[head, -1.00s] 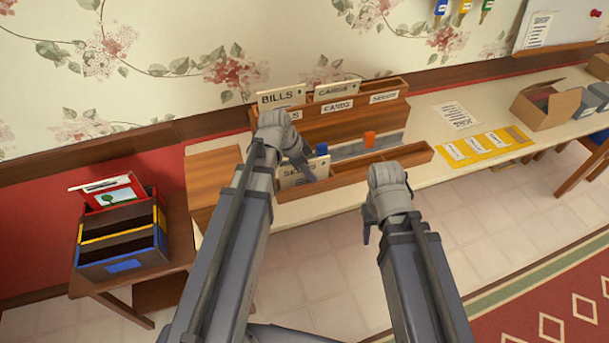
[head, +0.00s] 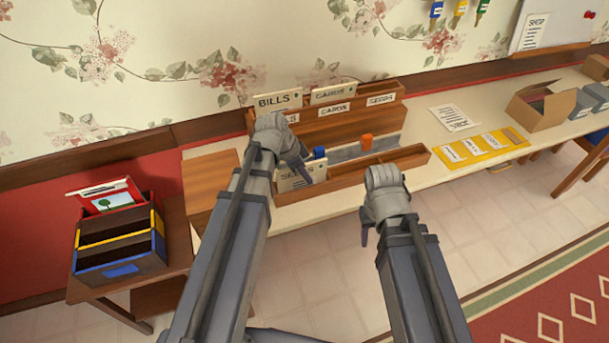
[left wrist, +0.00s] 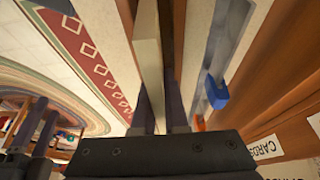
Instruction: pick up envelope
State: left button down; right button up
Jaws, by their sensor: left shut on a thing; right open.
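A cream envelope marked SEEDS (head: 292,183) stands upright in the left part of the low front tray of the wooden sorter (head: 350,178). My left gripper (head: 304,172) is shut on its upper edge. In the left wrist view the envelope (left wrist: 147,45) is a pale strip between my left gripper's fingers (left wrist: 158,105). The envelope's lower part is hidden by the tray. Envelopes marked BILLS (head: 278,101) and CARDS (head: 332,94) stand in the sorter's back slots. My right gripper (head: 366,235) is open and empty, in front of the tray's edge; its fingers are partly hidden.
Blue (head: 319,153) and orange (head: 366,142) pieces stand behind the front tray. A yellow strip of labelled cards (head: 484,146) and an open cardboard box (head: 540,110) lie along the shelf to the right. A dark box with colored edges (head: 120,250) stands on the left table.

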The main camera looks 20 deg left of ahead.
pick_arm(q)
notch_tip(320, 180, up, 10)
jog(key=p, duration=1)
jog(key=shift+r, duration=0.1)
